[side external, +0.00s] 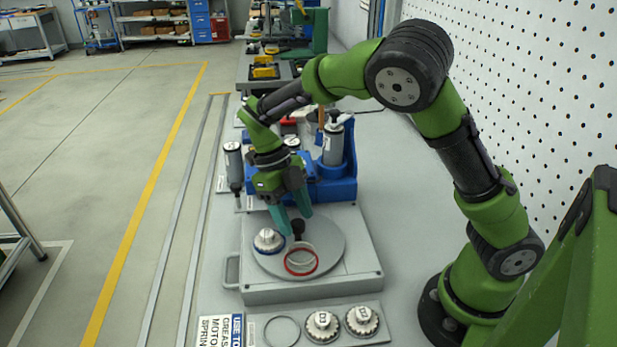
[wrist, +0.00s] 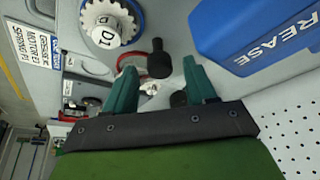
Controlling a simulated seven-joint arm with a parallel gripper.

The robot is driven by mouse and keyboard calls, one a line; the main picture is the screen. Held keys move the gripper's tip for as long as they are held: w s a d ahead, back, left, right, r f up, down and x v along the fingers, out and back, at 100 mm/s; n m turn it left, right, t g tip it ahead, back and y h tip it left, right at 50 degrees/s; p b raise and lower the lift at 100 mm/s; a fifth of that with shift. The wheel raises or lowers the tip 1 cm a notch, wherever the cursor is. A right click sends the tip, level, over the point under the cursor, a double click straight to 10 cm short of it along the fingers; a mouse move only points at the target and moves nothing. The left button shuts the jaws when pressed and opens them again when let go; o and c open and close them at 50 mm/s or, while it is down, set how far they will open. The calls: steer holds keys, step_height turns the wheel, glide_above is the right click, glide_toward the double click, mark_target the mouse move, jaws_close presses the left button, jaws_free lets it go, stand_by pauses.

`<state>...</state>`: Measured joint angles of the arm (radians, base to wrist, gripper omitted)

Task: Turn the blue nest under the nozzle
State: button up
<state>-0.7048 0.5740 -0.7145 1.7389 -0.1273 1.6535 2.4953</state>
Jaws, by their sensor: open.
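The grey turntable disc (side external: 335,245) sits on a grey base plate. The blue nest (side external: 257,247) is a blue ring at the disc's left, holding a white gear part; in the wrist view the blue nest (wrist: 142,18) shows around the part marked D1. The red nest (side external: 301,272) is an empty-looking ring at the disc's front. A black knob (side external: 298,230) stands upright on the disc. My gripper (side external: 297,222) points down over it with teal fingers open. In the wrist view the knob (wrist: 158,62) shows between the fingertips of my gripper (wrist: 160,68). I cannot make out the nozzle.
A blue block marked GREASE (wrist: 270,40) stands behind the disc; in the side view the blue stand (side external: 340,188) holds a grey cylinder (side external: 333,145). A front tray (side external: 290,312) holds two white gear parts (side external: 322,325) and an empty ring. A pegboard wall is at the right.

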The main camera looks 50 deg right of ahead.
steer(key=shift+s+f, duration=0.2)
steer(key=shift+f, duration=0.15)
steer(key=shift+c, duration=0.5)
jaws_close()
